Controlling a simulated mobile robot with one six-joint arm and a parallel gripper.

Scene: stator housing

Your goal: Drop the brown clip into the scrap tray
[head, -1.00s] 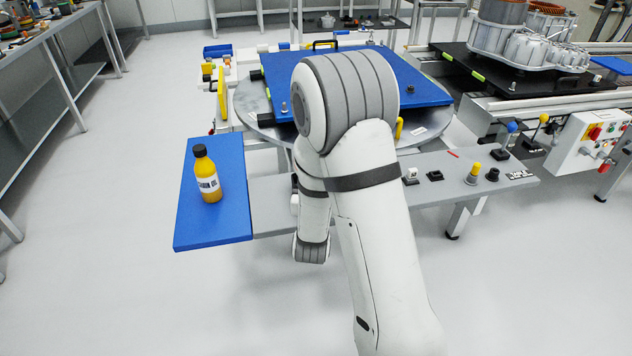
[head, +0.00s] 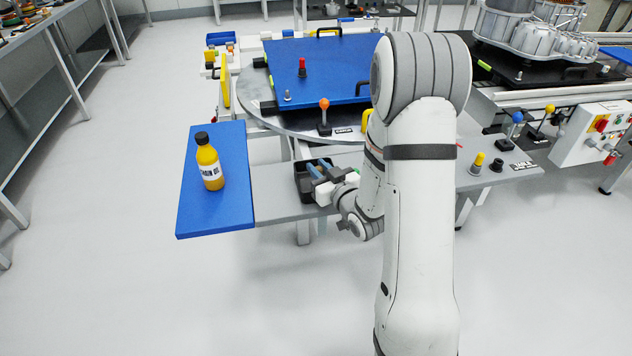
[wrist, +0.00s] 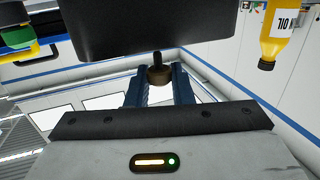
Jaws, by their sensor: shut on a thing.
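The brown clip (wrist: 159,76) shows in the wrist view between the blue fingers of my gripper (wrist: 159,80), which is shut on it. A dark stem sticks out of the clip towards the black scrap tray (wrist: 145,32). In the head view the tray (head: 303,186) stands on the grey ledge, beside the blue mat. My gripper (head: 316,170) is at the tray, its blue fingers reaching over the tray's upper part. The clip cannot be made out in the head view, and the tray's inside is mostly hidden.
A yellow bottle (head: 209,162) stands on the blue mat (head: 215,215) left of the tray. An orange-topped lever (head: 324,117) stands just behind the tray. A blue board (head: 330,70) lies on the round table. Yellow and black knobs are to the right.

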